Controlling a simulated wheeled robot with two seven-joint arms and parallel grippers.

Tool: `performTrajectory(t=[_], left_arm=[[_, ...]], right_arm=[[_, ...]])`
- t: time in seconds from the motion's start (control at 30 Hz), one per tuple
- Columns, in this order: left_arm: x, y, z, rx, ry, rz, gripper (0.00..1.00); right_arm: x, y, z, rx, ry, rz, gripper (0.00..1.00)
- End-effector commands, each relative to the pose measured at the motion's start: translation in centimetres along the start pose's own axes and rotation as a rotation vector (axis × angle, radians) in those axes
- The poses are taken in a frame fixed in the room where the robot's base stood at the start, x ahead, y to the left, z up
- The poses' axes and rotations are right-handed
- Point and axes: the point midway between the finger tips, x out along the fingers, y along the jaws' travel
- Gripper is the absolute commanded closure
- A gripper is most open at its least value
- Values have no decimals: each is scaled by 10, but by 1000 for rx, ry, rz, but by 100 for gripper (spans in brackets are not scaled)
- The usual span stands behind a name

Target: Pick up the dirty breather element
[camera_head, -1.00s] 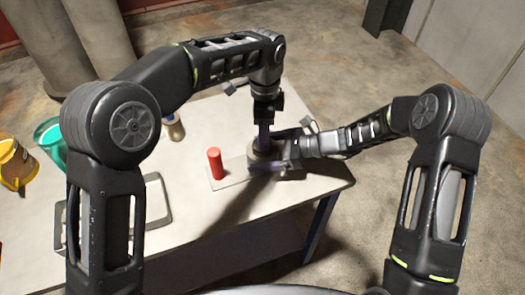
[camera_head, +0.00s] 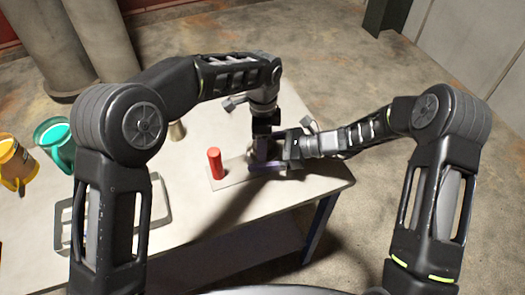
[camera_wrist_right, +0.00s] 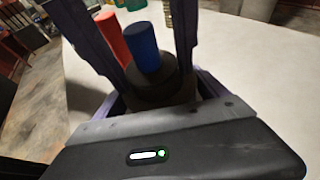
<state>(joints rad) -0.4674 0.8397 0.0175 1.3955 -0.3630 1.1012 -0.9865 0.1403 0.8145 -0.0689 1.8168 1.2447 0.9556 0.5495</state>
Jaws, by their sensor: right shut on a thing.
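A blue cylinder (camera_wrist_right: 146,48) stands upright in a dark round housing (camera_wrist_right: 158,88) in the right wrist view. A red cylinder (camera_head: 215,163) stands beside it on a pale plate (camera_head: 222,182), and also shows in the wrist view (camera_wrist_right: 113,40). Neither carries a visible mark of being the dirty breather element. My right gripper (camera_head: 268,166) is shut on the round housing from the right side. My left gripper (camera_head: 261,150) points down over the housing. Its purple fingers straddle the blue cylinder with gaps, so it is open. In the head view the grippers hide the blue cylinder.
The parts stand near the right end of a pale table (camera_head: 200,225). A grey frame-like tray (camera_head: 158,205) lies to the left. A teal container (camera_head: 57,140) and a yellow container (camera_head: 12,165) stand at far left. A small metallic cylinder (camera_head: 177,131) stands behind the red cylinder.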

Motion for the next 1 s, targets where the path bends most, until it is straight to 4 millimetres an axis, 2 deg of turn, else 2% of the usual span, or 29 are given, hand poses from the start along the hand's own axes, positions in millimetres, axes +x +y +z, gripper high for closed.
performTrajectory(t=[0.23,0.8,1.0], left_arm=[[0,0,0,0,0,0,44],[0,0,0,0,0,0,90],[-1,0,0,0,0,-1,90]], right_arm=[[0,0,0,1,-1,0,89],[0,0,0,0,-1,0,89],[0,0,0,0,-1,0,89]])
